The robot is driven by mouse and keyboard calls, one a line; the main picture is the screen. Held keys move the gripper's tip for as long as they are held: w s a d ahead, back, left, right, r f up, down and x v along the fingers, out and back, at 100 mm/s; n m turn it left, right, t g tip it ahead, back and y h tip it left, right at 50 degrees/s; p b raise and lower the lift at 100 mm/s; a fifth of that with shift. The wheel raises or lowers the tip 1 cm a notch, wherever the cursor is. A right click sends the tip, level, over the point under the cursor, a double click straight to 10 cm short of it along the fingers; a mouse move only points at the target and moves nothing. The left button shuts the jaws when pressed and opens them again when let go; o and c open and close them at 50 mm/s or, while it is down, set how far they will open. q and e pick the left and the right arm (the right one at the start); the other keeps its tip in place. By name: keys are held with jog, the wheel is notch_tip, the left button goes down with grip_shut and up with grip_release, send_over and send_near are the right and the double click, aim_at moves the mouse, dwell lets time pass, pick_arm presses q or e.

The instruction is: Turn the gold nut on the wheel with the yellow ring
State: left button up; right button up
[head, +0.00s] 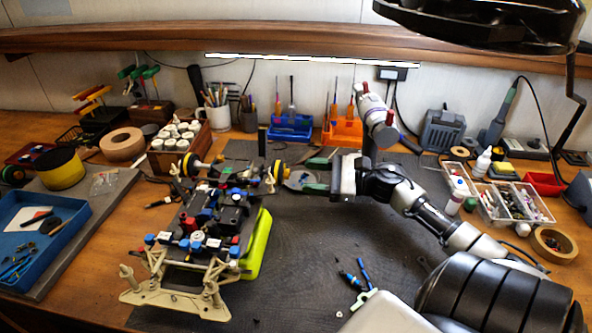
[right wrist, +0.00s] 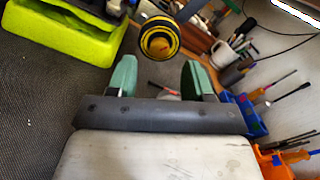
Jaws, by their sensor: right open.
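The RC car (head: 205,230) stands on the dark mat with its far end away from me. A wheel with a yellow ring (head: 279,172) sticks out at the car's far right; another yellow-ringed wheel (head: 189,164) is at its far left. In the right wrist view, a yellow-ringed wheel (right wrist: 160,38) faces me, with a gold-coloured centre (right wrist: 157,46) that is small and blurred. My right gripper (head: 304,174) is open just right of the right wheel. Its green fingers (right wrist: 160,76) are empty and apart from the wheel. My left gripper is not in view.
A lime-green block (head: 257,245) lies beside the car. Blue (head: 290,128) and orange (head: 342,133) tool holders and a pen cup (head: 217,118) stand behind. Small loose parts (head: 357,273) lie on the mat (head: 310,240), which is otherwise largely clear in the middle.

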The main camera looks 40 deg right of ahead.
aim_at(287, 174)
jog(key=shift+p+x, duration=0.35)
jog(key=shift+x, duration=1.7)
jog(key=shift+c, duration=0.3)
grip_shut()
